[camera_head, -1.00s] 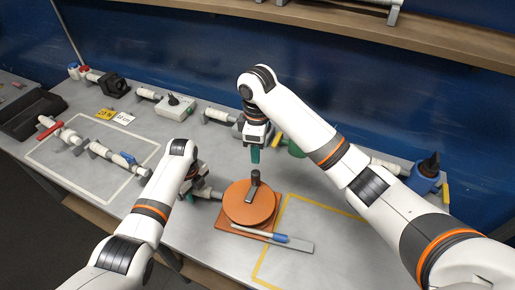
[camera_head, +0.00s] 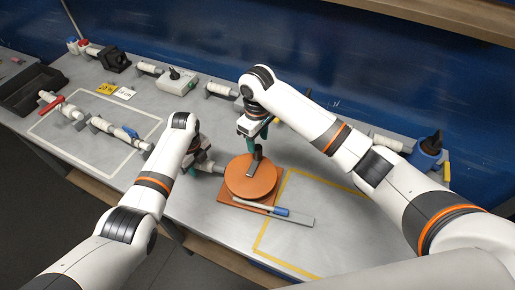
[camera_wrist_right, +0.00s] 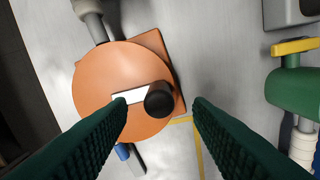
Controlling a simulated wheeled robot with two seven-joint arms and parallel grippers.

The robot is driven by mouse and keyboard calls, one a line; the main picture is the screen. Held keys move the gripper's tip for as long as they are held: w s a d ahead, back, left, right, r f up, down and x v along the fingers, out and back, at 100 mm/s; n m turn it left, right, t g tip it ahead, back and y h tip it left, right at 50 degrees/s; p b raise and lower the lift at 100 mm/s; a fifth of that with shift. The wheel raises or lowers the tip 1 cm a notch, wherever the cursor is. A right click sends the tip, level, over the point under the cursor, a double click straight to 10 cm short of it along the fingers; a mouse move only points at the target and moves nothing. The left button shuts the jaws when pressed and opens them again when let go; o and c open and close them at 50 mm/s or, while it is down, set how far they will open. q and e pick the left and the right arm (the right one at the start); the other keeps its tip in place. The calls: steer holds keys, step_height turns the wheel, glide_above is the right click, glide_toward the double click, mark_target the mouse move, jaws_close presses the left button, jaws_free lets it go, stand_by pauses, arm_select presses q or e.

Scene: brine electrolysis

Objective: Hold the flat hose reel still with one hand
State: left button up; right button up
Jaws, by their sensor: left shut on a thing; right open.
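The flat hose reel is a round orange disc (camera_head: 248,182) on an orange square base, with a short grey crank arm and a dark upright knob (camera_head: 258,153) on top. It also shows in the right wrist view (camera_wrist_right: 95,85). My left gripper (camera_head: 222,168) is at the reel's left side, shut; its fingertips and exact grip are partly hidden. My right gripper (camera_wrist_right: 158,108) is open above the reel, its green fingers either side of the knob in the wrist view. In the head view those fingers are just above and behind the knob, partly hidden.
A white tube with a blue end (camera_head: 281,212) lies on a grey strip in front of the reel. A yellow taped outline (camera_head: 262,240) borders clear table to the right. A blue fitting (camera_head: 428,155) stands at the far right. A white outlined area with pipe parts lies left.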

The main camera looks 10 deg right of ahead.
mark_target(258, 146)
step_height(258, 146, down, 5)
steer(key=shift+f, duration=0.1)
stand_by(0.3)
steer(key=c, duration=1)
steer(key=m, duration=0.1)
steer(key=s+d+m, duration=0.1)
steer(key=m, duration=0.2)
steer(key=shift+s+d+m, duration=0.25)
steer(key=shift+d+m, duration=0.05)
steer(key=shift+d, duration=0.05)
steer(key=o, duration=1)
